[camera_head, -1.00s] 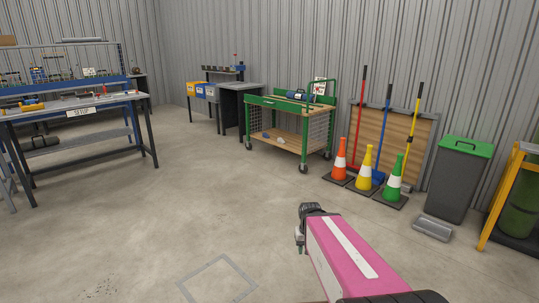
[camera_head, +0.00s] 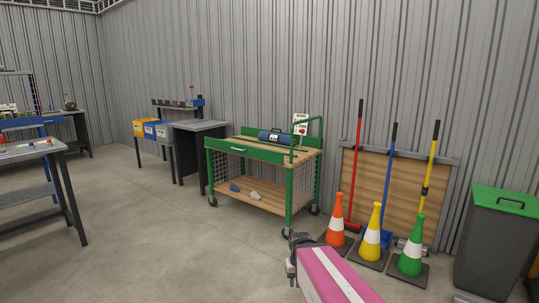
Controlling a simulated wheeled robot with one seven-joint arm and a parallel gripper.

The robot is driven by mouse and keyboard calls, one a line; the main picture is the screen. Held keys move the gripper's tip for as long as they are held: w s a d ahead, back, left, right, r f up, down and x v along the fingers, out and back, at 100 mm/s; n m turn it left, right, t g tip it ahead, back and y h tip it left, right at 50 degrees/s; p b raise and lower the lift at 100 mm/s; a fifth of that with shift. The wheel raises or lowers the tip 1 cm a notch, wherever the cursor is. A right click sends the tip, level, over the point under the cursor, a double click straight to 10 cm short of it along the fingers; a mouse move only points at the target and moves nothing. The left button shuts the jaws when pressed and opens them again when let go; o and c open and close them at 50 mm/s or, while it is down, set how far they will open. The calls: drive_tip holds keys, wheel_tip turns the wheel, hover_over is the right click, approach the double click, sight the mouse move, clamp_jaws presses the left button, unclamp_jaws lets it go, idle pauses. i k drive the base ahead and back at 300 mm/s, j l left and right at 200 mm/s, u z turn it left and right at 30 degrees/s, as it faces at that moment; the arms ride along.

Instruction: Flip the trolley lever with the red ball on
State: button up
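The green trolley (camera_head: 243,150) stands against the corrugated wall near the middle of the view, with a wooden top and a lower shelf. A blue cylindrical thing (camera_head: 275,137) lies on its top. A white sign (camera_head: 300,120) with a red mark stands at its back right, by the green handle rail. I cannot make out a lever with a red ball on the trolley at this size. My gripper (camera_head: 290,268) is at the lower middle, at the end of my pink arm, in front of the trolley and apart from it. Its fingers are too small and dark to tell open or shut.
Orange, yellow and green cones (camera_head: 372,235) stand right of the trolley, before brooms and a wooden panel (camera_head: 400,190). A grey bin (camera_head: 495,240) with a green lid is at far right. A dark bench (camera_head: 200,150) stands left of the trolley. Floor at left front is clear.

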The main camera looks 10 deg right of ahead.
sight(302, 131)
drive_tip(key=i+j+z, duration=0.2)
drive_tip(key=i, duration=0.25)
drive_tip(key=i+j+z, duration=0.2)
drive_tip(key=i, duration=0.25)
